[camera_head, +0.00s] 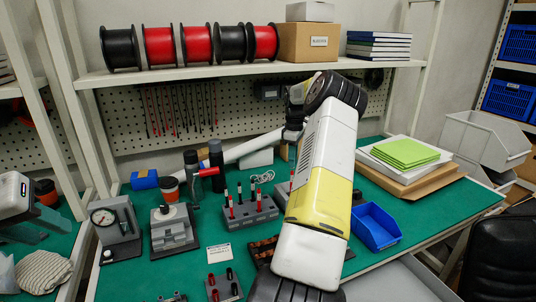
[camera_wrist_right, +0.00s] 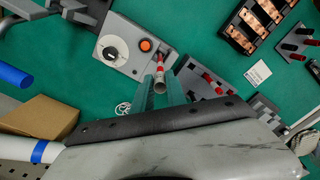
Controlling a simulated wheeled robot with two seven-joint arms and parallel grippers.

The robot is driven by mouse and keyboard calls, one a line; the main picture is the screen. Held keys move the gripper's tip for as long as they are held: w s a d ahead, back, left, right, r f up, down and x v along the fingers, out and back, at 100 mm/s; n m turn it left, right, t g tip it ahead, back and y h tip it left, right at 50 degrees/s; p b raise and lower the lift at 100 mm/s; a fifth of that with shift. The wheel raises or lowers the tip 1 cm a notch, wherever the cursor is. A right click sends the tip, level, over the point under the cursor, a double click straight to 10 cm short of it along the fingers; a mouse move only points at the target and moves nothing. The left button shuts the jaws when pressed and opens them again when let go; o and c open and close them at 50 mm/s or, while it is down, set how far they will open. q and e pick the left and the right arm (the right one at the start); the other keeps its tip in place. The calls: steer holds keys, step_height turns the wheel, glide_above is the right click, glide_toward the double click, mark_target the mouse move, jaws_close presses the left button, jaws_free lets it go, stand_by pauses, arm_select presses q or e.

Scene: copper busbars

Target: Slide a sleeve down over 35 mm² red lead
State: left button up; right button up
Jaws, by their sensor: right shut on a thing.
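My right gripper (camera_wrist_right: 160,92) is shut on a slim piece with a red section and a pale metallic end, apparently the red lead (camera_wrist_right: 159,76). In the head view my right arm hides that gripper. A grey rack (camera_head: 252,213) holds upright red and black leads left of the arm; it also shows in the wrist view (camera_wrist_right: 205,101). A small grey block (camera_head: 222,290) at the front carries short red and black pieces, possibly sleeves; a similar block (camera_wrist_right: 298,45) shows at the wrist view's upper right. My left gripper (camera_head: 40,225) is at the far left; its opening is unclear.
A grey unit with a white dial and orange button (camera_wrist_right: 145,45) is beside the held piece. Copper bars (camera_wrist_right: 257,18) lie at the wrist view's top. A dial gauge stand (camera_head: 115,228), a grey fixture (camera_head: 174,232) and a blue bin (camera_head: 376,228) stand on the green bench.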

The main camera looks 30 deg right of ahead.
steer(key=shift+f, duration=0.6)
stand_by(0.8)
steer(key=shift+f, duration=0.35)
steer(key=shift+f, duration=0.4)
steer(key=shift+f, duration=0.3)
steer(key=shift+f, duration=0.1)
stand_by(0.7)
steer(key=o, duration=0.8)
